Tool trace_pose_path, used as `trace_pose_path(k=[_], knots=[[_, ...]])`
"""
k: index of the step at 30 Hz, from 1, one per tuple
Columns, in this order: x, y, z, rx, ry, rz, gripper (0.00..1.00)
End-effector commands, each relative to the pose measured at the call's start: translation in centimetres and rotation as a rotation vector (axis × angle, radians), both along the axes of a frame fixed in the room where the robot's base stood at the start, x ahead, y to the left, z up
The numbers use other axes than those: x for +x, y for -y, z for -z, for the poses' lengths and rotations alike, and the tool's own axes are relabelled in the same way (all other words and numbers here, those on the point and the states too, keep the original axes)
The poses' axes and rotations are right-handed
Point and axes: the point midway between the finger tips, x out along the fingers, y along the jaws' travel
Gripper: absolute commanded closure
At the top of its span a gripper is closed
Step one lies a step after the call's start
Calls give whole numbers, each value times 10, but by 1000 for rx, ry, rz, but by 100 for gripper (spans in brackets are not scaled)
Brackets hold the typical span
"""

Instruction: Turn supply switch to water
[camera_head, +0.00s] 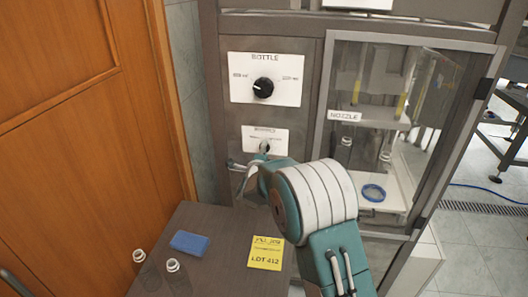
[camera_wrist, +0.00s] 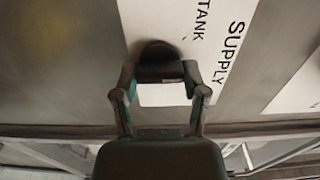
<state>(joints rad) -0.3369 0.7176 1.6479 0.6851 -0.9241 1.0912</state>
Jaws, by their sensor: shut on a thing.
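The supply switch is a dark round knob (camera_wrist: 157,49) on a white plate lettered SUPPLY and TANK (camera_wrist: 215,25) in the wrist view. In the head view the small white plate (camera_head: 277,134) is below the BOTTLE dial, its lettering too small to read, and the knob (camera_head: 264,147) shows just above my gripper. My gripper (camera_wrist: 160,72) is at the knob, its two fingers closed on it from either side. The fingers cover part of the knob, so I cannot tell which way it points. No WATER lettering is readable.
A black BOTTLE dial (camera_head: 263,87) sits above. To the right is a glass-fronted NOZZLE cabinet (camera_head: 344,116) with a blue ring (camera_head: 374,192) inside. A dark table (camera_head: 215,220) in front carries a blue block (camera_head: 189,243), a yellow LOT 412 note (camera_head: 265,253) and two small bottles (camera_head: 139,256).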

Motion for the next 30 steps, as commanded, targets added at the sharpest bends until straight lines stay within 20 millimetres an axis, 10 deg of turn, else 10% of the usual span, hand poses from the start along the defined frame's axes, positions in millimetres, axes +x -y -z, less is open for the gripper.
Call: trace_pose_path(k=[30], knots=[[-1,1,13,762,130,6,91]])
